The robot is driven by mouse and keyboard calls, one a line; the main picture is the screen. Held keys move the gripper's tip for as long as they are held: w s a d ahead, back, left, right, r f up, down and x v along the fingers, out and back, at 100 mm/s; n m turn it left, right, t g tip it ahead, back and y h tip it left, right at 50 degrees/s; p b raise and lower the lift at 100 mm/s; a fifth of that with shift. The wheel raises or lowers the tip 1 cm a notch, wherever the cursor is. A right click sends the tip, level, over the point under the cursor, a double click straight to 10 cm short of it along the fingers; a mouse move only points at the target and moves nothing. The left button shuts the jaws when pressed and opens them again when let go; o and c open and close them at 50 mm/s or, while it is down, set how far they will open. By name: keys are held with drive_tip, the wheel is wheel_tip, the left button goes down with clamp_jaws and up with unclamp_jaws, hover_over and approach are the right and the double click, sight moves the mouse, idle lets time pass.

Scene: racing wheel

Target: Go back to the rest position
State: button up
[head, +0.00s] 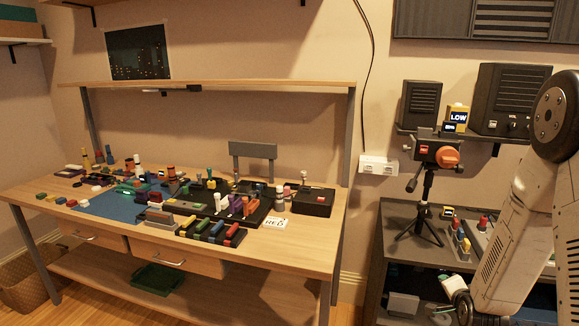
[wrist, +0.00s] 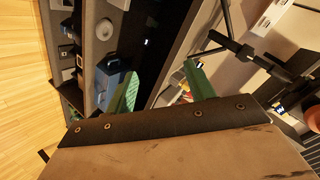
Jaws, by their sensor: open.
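My gripper (wrist: 163,84) shows in the wrist view with its two green fingers spread apart and nothing between them. It hangs over the side of the dark cart, with a blue object (wrist: 110,78) beyond the left finger. In the head view my arm stands at the right edge in front of the cart (head: 393,238).
A black tripod with an orange-knobbed device (head: 437,153) stands on the cart beside my arm. Small coloured parts (head: 461,238) stand near it. A cluttered wooden workbench (head: 290,252) fills the left. Wooden floor shows at left in the wrist view.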

drive_tip(key=s+a+r+n+g+y, duration=0.1)
drive_tip(key=s+a+r+n+g, duration=0.2)
drive_tip(key=s+a+r, duration=0.3)
drive_tip(key=s+a+r+n+g+y, duration=0.1)
drive_tip(key=s+a+r+n+g, duration=0.2)
drive_tip(key=s+r, duration=0.9)
drive_tip(key=s+a+r+n+g+y, duration=0.1)
drive_tip(key=s+a+r+n+g, duration=0.2)
drive_tip(key=s+a+r+n, duration=0.5)
drive_tip(key=shift+s+a+r+g, duration=0.4)
drive_tip(key=shift+s+a+r, duration=0.45)
drive_tip(key=shift+s, duration=2.8)
drive_tip(key=shift+d+r, duration=0.15)
drive_tip(key=shift+d, duration=0.05)
